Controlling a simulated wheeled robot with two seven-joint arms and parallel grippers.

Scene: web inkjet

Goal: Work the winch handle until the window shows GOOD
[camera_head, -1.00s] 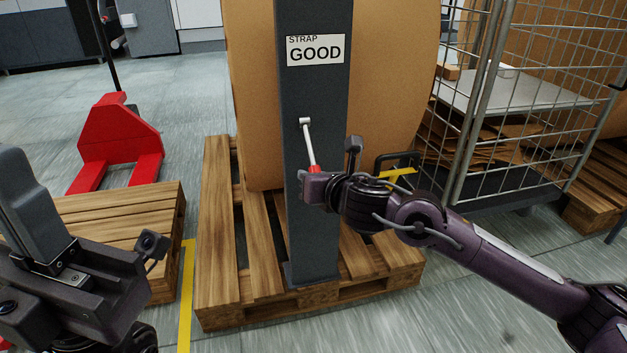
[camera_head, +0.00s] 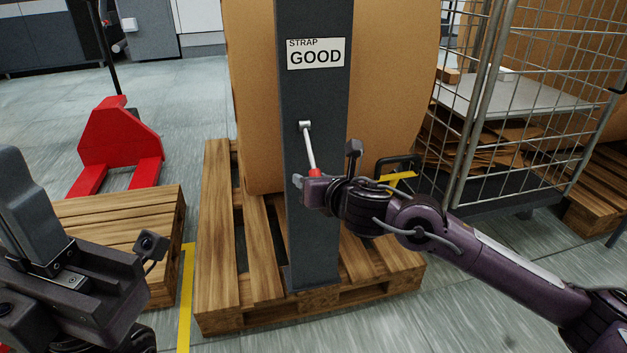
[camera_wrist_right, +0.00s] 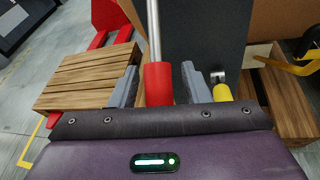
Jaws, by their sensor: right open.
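The window (camera_head: 316,54) on the dark post (camera_head: 318,235) reads STRAP GOOD. The winch handle (camera_head: 308,146) is a pale crank arm that hangs down from its pivot, tilted slightly right, with a red grip (camera_head: 314,173) at its lower end. My right gripper (camera_head: 302,181) is at the grip. In the right wrist view the red grip (camera_wrist_right: 158,84) stands between the two grey fingers of my right gripper (camera_wrist_right: 158,86), with gaps on both sides, so the jaws are open around it. My left gripper (camera_head: 40,220) is at the lower left, away from the winch; its jaw opening is not clear.
A large brown roll (camera_head: 255,110) stands behind the post on a wooden pallet (camera_head: 220,260). A red pallet truck (camera_head: 115,140) and another pallet (camera_head: 120,215) are left. A wire cage trolley (camera_head: 490,110) stands right. A yellow part (camera_wrist_right: 222,92) is close to the right finger.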

